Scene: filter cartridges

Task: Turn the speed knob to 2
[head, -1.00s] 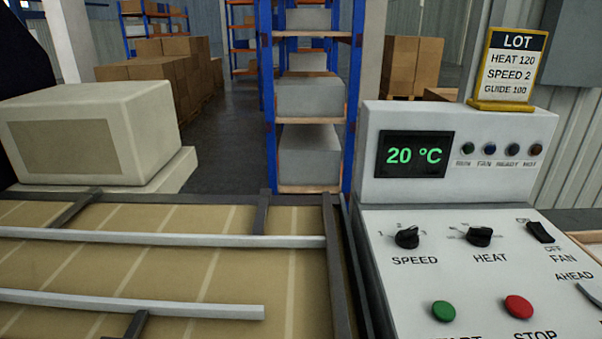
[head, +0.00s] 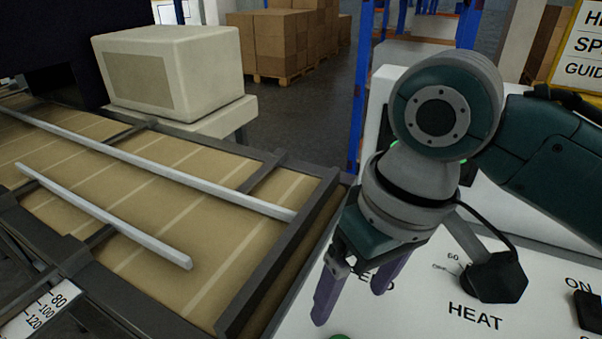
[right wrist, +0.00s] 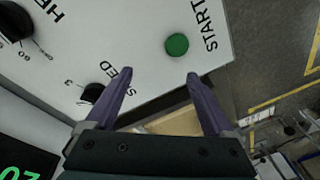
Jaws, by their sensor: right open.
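The black speed knob (right wrist: 93,93) is on the white control panel (right wrist: 150,30) in the right wrist view, beside the left finger and partly covered by it. Its pointer setting cannot be read. In the head view my right gripper and wrist hide it, leaving only part of the SPEED label (head: 384,284) showing. My right gripper (head: 352,296) is open, with purple fingers pointing down over the panel's left part. In the right wrist view the open fingers (right wrist: 158,78) hold nothing, and the knob is not between their tips. My left gripper is out of view.
The black HEAT knob (head: 497,276) is right of my gripper. The green START button (right wrist: 177,44) is near the panel edge. A conveyor (head: 180,215) with rails lies left.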

